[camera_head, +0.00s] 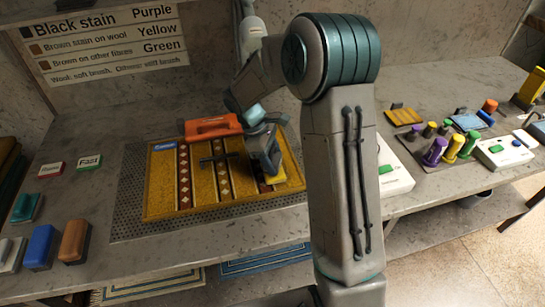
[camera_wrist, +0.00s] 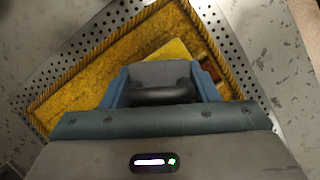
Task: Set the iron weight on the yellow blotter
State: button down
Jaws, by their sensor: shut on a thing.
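The iron weight (camera_wrist: 160,74), a grey block with a dark bar handle, is between the fingers of my gripper (camera_wrist: 162,95) in the wrist view. My gripper is shut on its handle. In the head view my gripper (camera_head: 264,150) is low over the right end of the golden rug (camera_head: 190,188). The yellow blotter (camera_head: 276,178) shows as a small bright patch there, and beyond the weight in the wrist view (camera_wrist: 168,50). The weight and gripper hide part of the blotter. I cannot tell whether the weight touches it.
The rug lies on a perforated grey plate (camera_head: 128,205). An orange tool (camera_head: 212,127) lies at its back edge, and a dark cross-shaped thing (camera_head: 218,158) on it. Brushes (camera_head: 74,240) stand at the front left. Several bottles (camera_head: 435,151) and a white button box (camera_head: 502,152) stand on the right.

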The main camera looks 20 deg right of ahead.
jog(key=shift+c, duration=2.2)
grip_release()
jog(key=shift+f, duration=0.1)
jog(key=v, duration=1.4)
jog(key=shift+b, duration=0.4)
jog(key=shift+p, duration=0.3)
jog(key=shift+d, duration=0.1)
